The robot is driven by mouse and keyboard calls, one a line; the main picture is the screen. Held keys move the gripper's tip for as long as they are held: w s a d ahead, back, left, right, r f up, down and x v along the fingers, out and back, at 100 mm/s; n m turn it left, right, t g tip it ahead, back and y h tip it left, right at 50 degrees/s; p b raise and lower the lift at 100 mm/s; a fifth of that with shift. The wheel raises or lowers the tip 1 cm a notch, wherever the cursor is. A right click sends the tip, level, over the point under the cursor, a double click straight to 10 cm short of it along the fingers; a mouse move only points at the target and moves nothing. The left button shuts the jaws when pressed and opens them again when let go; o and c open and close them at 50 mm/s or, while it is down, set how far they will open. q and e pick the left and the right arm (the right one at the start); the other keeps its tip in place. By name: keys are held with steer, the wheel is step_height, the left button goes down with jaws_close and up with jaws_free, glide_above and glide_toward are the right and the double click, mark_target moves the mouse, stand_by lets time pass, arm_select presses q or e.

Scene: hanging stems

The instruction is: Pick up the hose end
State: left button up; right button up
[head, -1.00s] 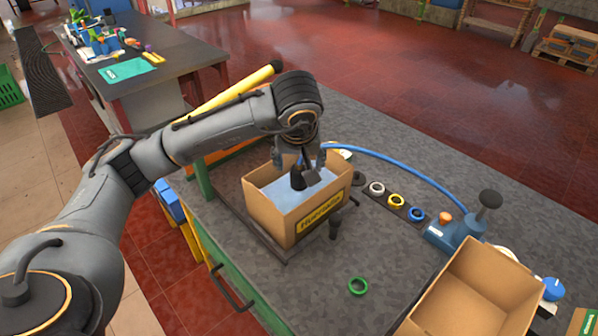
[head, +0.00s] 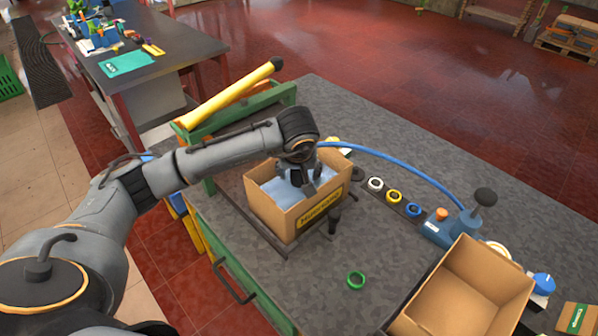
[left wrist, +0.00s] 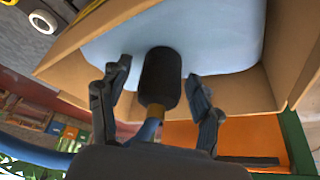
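The hose end shows in the left wrist view as a black cylinder (left wrist: 161,80) with a brass collar, joined to a blue hose (left wrist: 146,130). It lies between the two spread fingers of my left gripper (left wrist: 158,70), with a gap on each side. In the head view my left gripper (head: 302,188) points down into the open cardboard box (head: 284,225) and largely hides the hose end. The blue hose (head: 403,162) arcs from the box to a blue pump-like device (head: 452,228) on the right. My right gripper is not in view.
Light-blue material (head: 283,190) fills the box. A black knob (head: 334,221) stands at its front. An empty cardboard box (head: 470,290) stands at the right. The mat between is mostly clear.

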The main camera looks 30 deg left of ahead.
arm_select(q)
steer(key=c, duration=1.1)
steer(key=shift+r, duration=0.1)
steer(key=shift+c, duration=0.2)
